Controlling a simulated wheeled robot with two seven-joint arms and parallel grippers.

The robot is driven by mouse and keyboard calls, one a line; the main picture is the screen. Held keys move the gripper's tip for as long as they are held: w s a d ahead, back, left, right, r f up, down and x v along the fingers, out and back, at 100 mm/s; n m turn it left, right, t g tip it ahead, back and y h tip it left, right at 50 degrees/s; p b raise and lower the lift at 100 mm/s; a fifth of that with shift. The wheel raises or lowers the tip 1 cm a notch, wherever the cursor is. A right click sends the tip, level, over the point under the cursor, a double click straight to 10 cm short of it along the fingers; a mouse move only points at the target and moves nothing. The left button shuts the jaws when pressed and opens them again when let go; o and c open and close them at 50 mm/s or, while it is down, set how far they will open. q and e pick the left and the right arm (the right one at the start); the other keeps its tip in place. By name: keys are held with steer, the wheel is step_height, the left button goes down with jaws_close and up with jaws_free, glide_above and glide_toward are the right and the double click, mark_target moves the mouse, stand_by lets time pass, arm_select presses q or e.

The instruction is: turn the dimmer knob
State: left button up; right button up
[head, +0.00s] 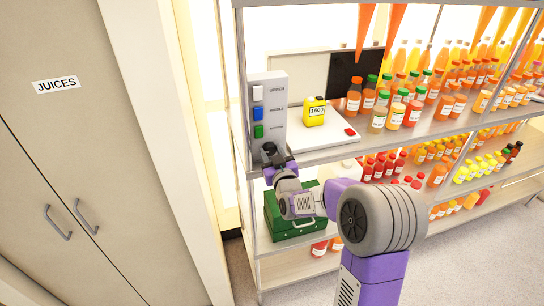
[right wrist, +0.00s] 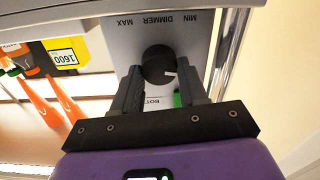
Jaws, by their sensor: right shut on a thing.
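The dimmer knob (right wrist: 158,62) is a round black knob with a white pointer line on a grey control panel (right wrist: 120,48). In the right wrist view the panel's lettering is upside down, with MAX on the left, DIMMER in the middle and MIN on the right. The pointer points to the right, on the MIN side. My right gripper (right wrist: 160,84) is shut on the knob, one dark finger on each side. In the head view my right gripper (head: 279,161) is at the bottom of the panel (head: 279,88) and covers part of the knob. My left gripper is not in view.
The panel has white, blue and green switches (head: 258,131). A shelf (head: 330,149) holds a yellow 1600 container (head: 314,112) and many juice bottles. A green case (head: 293,223) stands below my right gripper. A JUICES cupboard (head: 70,150) is at left.

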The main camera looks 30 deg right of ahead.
steer(key=shift+n+b, duration=0.3)
steer(key=shift+n, duration=0.5)
steer(key=o, duration=1)
steer(key=shift+o, duration=0.2)
steer(key=shift+s, duration=0.1)
steer(key=v, duration=0.7)
steer(key=shift+s+b, duration=0.2)
steer(key=shift+b, duration=0.15)
steer(key=shift+a, duration=0.1)
